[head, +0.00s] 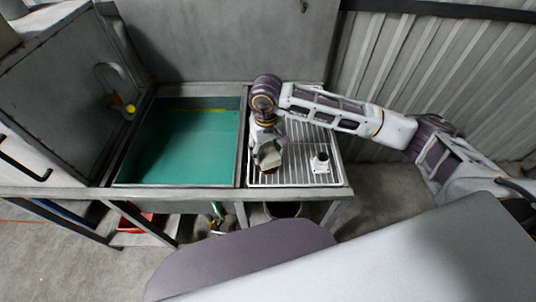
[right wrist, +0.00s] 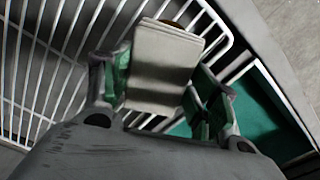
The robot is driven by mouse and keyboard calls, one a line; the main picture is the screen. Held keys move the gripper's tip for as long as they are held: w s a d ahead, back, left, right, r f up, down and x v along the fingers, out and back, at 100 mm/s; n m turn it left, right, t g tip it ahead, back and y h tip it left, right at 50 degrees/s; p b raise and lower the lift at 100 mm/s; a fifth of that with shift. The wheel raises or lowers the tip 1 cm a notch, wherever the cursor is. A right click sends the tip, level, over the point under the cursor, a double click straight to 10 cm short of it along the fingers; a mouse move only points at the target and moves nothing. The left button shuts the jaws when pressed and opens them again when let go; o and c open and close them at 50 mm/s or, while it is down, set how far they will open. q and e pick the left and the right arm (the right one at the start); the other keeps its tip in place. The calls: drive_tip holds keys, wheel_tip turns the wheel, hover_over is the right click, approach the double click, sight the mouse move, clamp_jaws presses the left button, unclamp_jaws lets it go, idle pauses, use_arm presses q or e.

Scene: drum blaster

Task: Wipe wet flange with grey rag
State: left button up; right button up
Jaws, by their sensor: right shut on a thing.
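My right gripper (head: 266,157) is above the left part of the white wire drain rack (head: 290,180), beside the sink. In the right wrist view its green-padded fingers are shut on the grey rag (right wrist: 160,62), which looks like a folded, flat-sided block. The flange (head: 320,162), a pale piece with a dark round top, stands on the rack to the right of the gripper, apart from it. The flange does not show in the right wrist view. Whether it is wet cannot be seen. My left gripper is out of view.
A sink basin (head: 185,145) with green liquid lies left of the rack. A tap with a yellow part (head: 130,108) is at its far left. A corrugated wall (head: 440,75) stands behind on the right. A red container (head: 135,223) is under the bench.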

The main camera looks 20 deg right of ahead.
sight(272, 161)
drive_tip(key=shift+w, duration=0.15)
drive_tip(key=shift+s, duration=0.2)
idle(0.3)
drive_tip(key=shift+s+d+b, duration=0.2)
drive_tip(key=shift+s+b, duration=0.4)
drive_tip(key=shift+s, duration=1.4)
drive_tip(key=shift+w+f+b, duration=0.1)
drive_tip(key=shift+w+b, duration=0.5)
drive_tip(key=shift+w, duration=0.3)
drive_tip(key=shift+w+a+b, duration=0.1)
drive_tip(key=shift+w+b, duration=0.45)
drive_tip(key=shift+w, duration=0.3)
drive_tip(key=shift+w+a, duration=0.15)
drive_tip(key=shift+w, duration=0.3)
drive_tip(key=shift+r, duration=0.2)
